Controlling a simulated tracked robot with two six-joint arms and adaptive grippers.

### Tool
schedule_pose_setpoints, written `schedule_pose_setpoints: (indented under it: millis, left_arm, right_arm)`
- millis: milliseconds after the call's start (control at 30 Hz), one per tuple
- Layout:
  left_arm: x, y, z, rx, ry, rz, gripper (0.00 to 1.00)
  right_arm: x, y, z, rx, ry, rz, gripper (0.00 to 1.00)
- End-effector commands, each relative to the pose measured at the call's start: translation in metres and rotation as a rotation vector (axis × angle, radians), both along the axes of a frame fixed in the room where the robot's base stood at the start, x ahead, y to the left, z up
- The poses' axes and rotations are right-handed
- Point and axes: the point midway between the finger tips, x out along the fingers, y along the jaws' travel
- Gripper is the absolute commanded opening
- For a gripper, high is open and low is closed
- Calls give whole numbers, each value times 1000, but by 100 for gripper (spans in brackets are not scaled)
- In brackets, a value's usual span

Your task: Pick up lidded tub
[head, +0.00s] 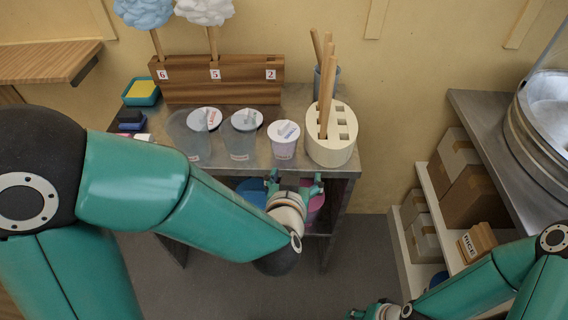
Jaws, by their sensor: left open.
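Several tubs stand in a row on the metal table. A small lidded tub (284,143) with a pinkish-lilac body and white lid is nearest the cream holder. A clear tub (242,142) with a white disc at its top stands left of it. A larger clear tub (187,140) is farther left, with a white lid (205,118) at or behind its rim; I cannot tell which. My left gripper (295,181) is open and empty at the table's front edge, just in front of the small lidded tub. My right gripper (372,312) is low at the bottom edge, mostly cut off.
A cream oval holder (330,150) with wooden sticks stands right of the tubs. Behind is a wooden rack (225,82) with candyfloss on sticks. A yellow sponge (141,89) is at left. Shelves with boxes (455,150) are at right, beyond a floor gap.

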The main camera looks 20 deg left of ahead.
Motion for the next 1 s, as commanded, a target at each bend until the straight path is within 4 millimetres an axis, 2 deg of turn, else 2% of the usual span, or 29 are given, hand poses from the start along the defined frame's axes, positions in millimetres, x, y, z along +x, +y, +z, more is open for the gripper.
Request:
schedule_pose_setpoints:
  millis: [33,100,233,367,500,600,833,1000]
  left_arm:
    - [-9,-2,11,9,-66,24,81]
    - [-21,3,30,29,-118,67,81]
    - [-38,12,49,52,-158,122,81]
    - [-36,19,54,61,-164,147,81]
    - [-17,26,47,64,-156,150,81]
    - [-8,27,52,74,-160,150,81]
    - [9,33,44,64,-155,144,81]
    - [36,41,32,61,-156,146,81]
  right_arm:
    - [0,0,-21,0,0,0,41]
    - [0,0,-31,0,0,0,41]
    - [0,0,-38,0,-1,0,41]
    - [0,0,-35,0,-1,0,41]
    - [0,0,-27,0,-1,0,41]
    - [0,0,-4,0,-1,0,41]
    - [0,0,32,0,-1,0,41]
    - [0,0,49,0,-1,0,41]
